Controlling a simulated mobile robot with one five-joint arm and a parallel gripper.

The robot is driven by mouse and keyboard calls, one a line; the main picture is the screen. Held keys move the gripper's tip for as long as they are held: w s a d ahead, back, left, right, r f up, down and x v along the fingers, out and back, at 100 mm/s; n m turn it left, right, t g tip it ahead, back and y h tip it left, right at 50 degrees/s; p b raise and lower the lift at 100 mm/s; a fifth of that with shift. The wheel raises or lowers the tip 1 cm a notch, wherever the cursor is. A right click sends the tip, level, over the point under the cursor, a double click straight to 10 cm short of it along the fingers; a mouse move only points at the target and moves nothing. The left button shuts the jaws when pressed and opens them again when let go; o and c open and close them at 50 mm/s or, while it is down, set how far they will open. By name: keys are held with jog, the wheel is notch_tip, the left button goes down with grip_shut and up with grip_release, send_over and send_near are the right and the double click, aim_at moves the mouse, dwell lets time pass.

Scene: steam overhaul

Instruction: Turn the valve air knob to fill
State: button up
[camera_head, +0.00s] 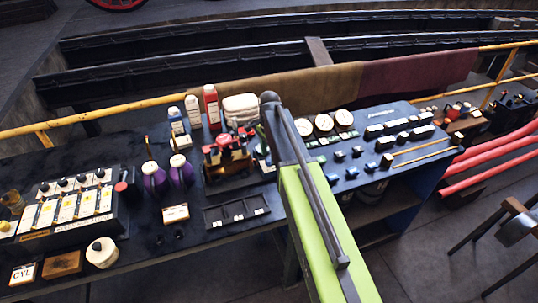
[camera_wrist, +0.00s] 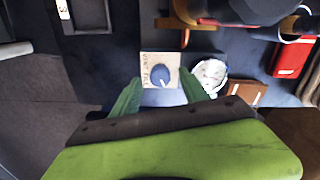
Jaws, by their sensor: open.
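The valve air knob (camera_wrist: 160,75) is a round blue knob on a pale square plate (camera_wrist: 147,56) in the wrist view. The plate carries lettering that seems to read VENT and FILL. I cannot tell which word the knob points to. My gripper (camera_wrist: 157,88) is open, with one green finger at each lower side of the plate. The knob shows between and just beyond the fingertips, and I see no clear contact. In the head view my arm crosses the bench, and I cannot make out the knob there.
A white-faced gauge (camera_wrist: 210,74) sits close right of the knob. In the head view a model locomotive (camera_head: 226,157) and a dark tray (camera_head: 236,210) stand left of my arm. Bottles (camera_head: 212,106) stand behind. Gauges (camera_head: 323,123) and small blue blocks (camera_head: 351,172) lie to the right.

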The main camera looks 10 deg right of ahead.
aim_at(269, 159)
notch_tip(269, 159, up, 16)
jog(key=p, duration=1.4)
jog(key=shift+f, duration=0.25)
jog(key=shift+f, duration=0.1)
jog(key=s+f+n+b, duration=0.2)
jog(key=s+f+b, duration=0.7)
jog(key=f+b, duration=0.3)
jog(key=s+f+n+b, duration=0.2)
jog(key=s+n, duration=0.8)
jog(key=n, duration=0.1)
jog(key=shift+s+d+f+n+b, duration=0.15)
jog(key=shift+s+f+n+b, duration=0.15)
jog(key=shift+s+f, duration=0.05)
